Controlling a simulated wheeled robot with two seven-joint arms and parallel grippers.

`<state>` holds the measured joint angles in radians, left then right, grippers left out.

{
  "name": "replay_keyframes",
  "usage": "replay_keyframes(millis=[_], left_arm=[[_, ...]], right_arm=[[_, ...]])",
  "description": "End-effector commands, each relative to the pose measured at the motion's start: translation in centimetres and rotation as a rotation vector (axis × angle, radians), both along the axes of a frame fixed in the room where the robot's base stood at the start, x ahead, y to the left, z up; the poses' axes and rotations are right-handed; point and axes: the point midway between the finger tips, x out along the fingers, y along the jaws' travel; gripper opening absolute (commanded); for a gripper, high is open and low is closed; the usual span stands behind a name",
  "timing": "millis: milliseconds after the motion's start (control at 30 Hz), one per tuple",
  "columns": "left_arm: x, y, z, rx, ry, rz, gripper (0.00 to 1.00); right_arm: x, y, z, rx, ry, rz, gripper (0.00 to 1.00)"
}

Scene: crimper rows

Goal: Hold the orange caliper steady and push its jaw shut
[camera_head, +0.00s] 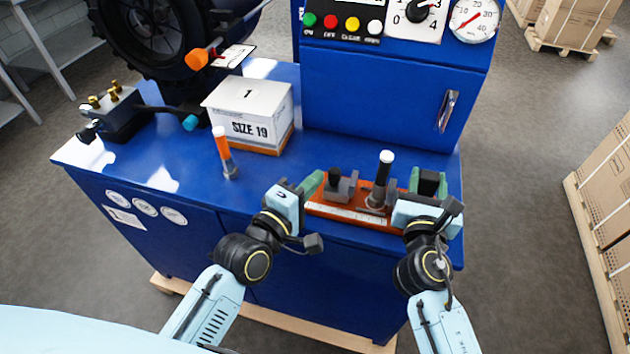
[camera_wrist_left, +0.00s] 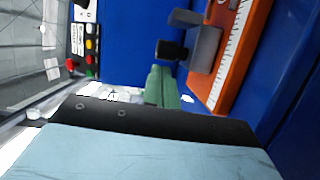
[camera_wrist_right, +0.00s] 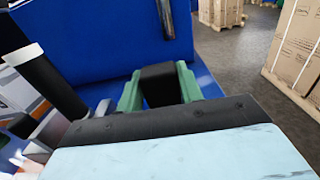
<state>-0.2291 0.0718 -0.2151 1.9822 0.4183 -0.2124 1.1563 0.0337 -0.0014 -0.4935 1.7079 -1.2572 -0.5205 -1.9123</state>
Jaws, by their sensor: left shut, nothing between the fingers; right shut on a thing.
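The orange caliper (camera_head: 345,212) lies along the bench's front edge, its white scale facing up; its beam also shows in the left wrist view (camera_wrist_left: 245,50). Its grey sliding jaw (camera_head: 343,190) has a black knob (camera_wrist_left: 172,50). My left gripper (camera_head: 312,184) is shut and empty, its green fingertips just left of the jaw; I cannot tell whether they touch. My right gripper (camera_head: 428,184) is shut on a black block (camera_wrist_right: 160,84) at the caliper's right end. A black post with a white top (camera_head: 382,178) stands at the caliper, right of the jaw. Its exact seating is hidden.
A black clamp-like device (camera_head: 112,110) sits further left. A blue control panel (camera_head: 385,90) rises behind. The bench's front left is clear.

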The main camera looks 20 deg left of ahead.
Motion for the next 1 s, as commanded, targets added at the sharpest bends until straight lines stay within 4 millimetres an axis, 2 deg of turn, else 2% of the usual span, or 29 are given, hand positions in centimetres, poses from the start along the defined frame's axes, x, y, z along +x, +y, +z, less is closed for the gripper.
replay_keyframes(millis=[433, 733, 1000], left_arm=[[0.2, -0.6, 0.0, 0.001, 0.000, 0.000, 0.00], [0.2, -4.0, 0.0, -0.004, 0.001, -0.002, 0.00], [0.2, -4.4, 0.0, 0.000, -0.001, -0.002, 0.00]], right_arm=[[0.0, 0.0, -0.1, 0.000, 0.002, 0.000, 0.09], [-0.1, 0.1, -0.1, 0.000, 0.002, 0.002, 0.09], [-0.1, 0.2, -0.1, 0.001, 0.001, 0.005, 0.09]])
